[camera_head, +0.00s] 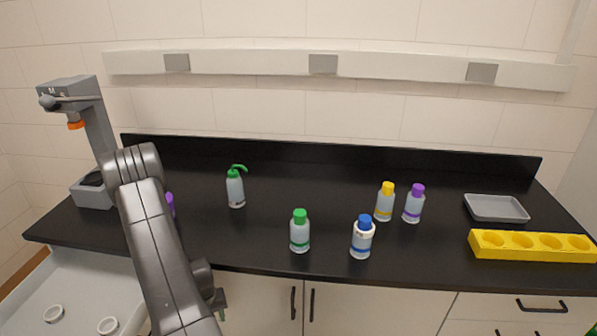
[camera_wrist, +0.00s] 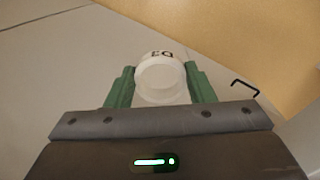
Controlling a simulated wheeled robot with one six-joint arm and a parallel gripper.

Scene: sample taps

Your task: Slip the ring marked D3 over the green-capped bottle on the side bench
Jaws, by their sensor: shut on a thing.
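The white ring marked D3 (camera_wrist: 162,56) is between the green fingers of my gripper (camera_wrist: 160,88) in the wrist view, its lettering upside down. My gripper is shut on it. In the head view my gripper (camera_head: 218,300) is low in front of the bench, mostly hidden by my arm; the ring does not show there. The green-capped bottle (camera_head: 299,234) stands upright near the front edge of the black bench (camera_head: 270,179), to the right of and above my gripper in the picture. No ring shows around it.
A blue-capped bottle (camera_head: 361,243) with a white band near its neck stands to its right. Yellow-capped (camera_head: 385,205) and purple-capped (camera_head: 414,205) bottles are behind. A green-topped wash bottle (camera_head: 235,190) is back left. Two white rings (camera_head: 54,314) (camera_head: 107,326) lie on a pale surface lower left.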

